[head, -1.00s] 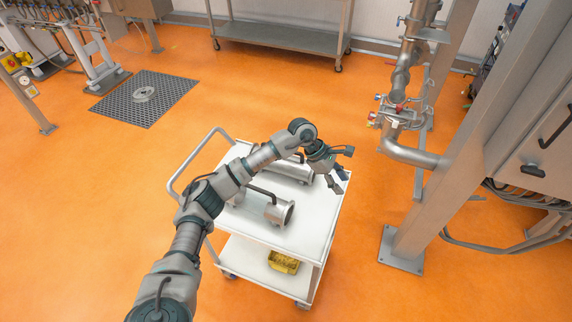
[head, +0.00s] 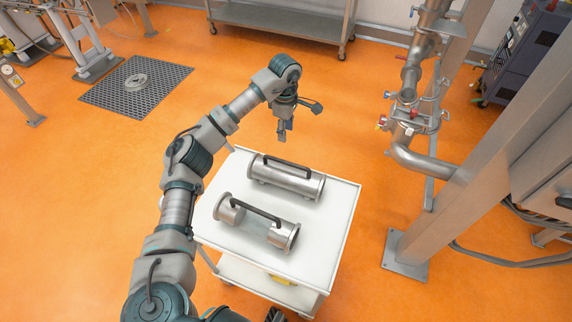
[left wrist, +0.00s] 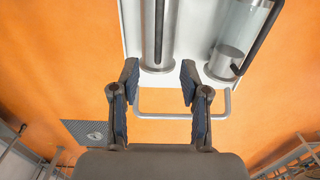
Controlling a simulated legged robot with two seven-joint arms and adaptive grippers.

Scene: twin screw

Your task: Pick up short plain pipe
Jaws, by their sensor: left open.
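The plain steel pipe (head: 286,180) lies on the white cart's top, toward its far side. It has flanged ends and a long black handle on top. A second pipe (head: 257,226), with a clear middle section and a black handle, lies nearer. My left gripper (head: 298,120) is open and empty, raised above the far edge of the cart, beyond the plain pipe. In the left wrist view the plain pipe (left wrist: 160,35) lines up with the gap between the open fingers (left wrist: 160,80), its end flange just past the tips. The clear pipe (left wrist: 240,35) is to its right. My right gripper is not seen.
The cart top (head: 325,225) has free room at its right. The cart's rail handle (left wrist: 180,117) shows in the left wrist view. A steel column (head: 440,185) and vertical piping (head: 412,75) stand at the right. A steel shelf table (head: 280,25) is at the back.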

